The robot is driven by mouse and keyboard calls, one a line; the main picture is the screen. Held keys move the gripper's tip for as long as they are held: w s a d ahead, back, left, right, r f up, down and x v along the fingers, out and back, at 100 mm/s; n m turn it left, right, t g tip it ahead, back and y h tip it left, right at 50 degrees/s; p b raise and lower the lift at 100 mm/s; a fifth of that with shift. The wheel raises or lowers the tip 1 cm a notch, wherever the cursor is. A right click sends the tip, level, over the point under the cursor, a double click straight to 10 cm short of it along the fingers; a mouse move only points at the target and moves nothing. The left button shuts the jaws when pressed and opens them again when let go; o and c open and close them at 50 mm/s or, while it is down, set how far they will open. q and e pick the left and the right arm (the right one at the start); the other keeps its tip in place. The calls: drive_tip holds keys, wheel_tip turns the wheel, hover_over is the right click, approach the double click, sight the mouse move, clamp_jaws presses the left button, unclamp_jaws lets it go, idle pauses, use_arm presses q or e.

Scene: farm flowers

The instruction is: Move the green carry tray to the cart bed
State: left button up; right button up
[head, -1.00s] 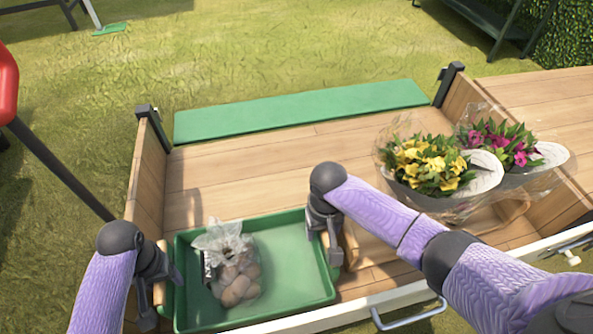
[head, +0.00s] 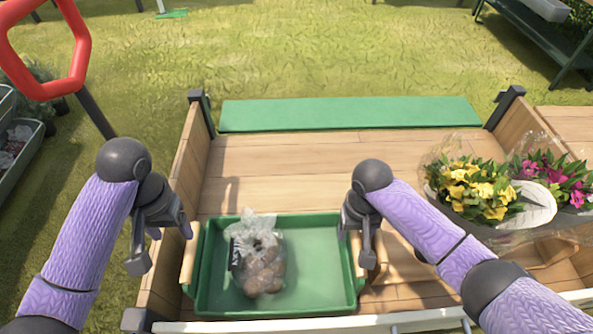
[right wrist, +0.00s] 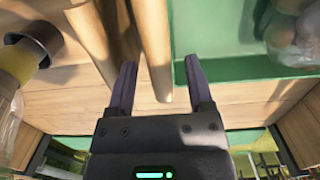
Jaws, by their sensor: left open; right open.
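The green carry tray (head: 315,280) rests on the wooden cart bed (head: 320,165), near its front edge and left wall. A clear bag of round brown produce (head: 262,262) lies in it. My left gripper (head: 160,240) is open and empty, left of the tray and apart from its left wooden handle (head: 191,255). My right gripper (head: 355,243) is open by the right wooden handle (head: 377,262). In the right wrist view the open fingers (right wrist: 160,68) sit on either side of that handle (right wrist: 154,45); I cannot tell if they touch it.
A green panel (head: 350,113) lies along the far edge. The left cart wall (head: 190,160) is close to my left gripper. The middle of the bed is clear.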

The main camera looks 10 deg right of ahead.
drive_tip(key=r, duration=0.9)
drive_tip(key=shift+w+r, duration=0.2)
drive_tip(key=shift+w, duration=0.1)
drive_tip(key=shift+f, duration=0.1)
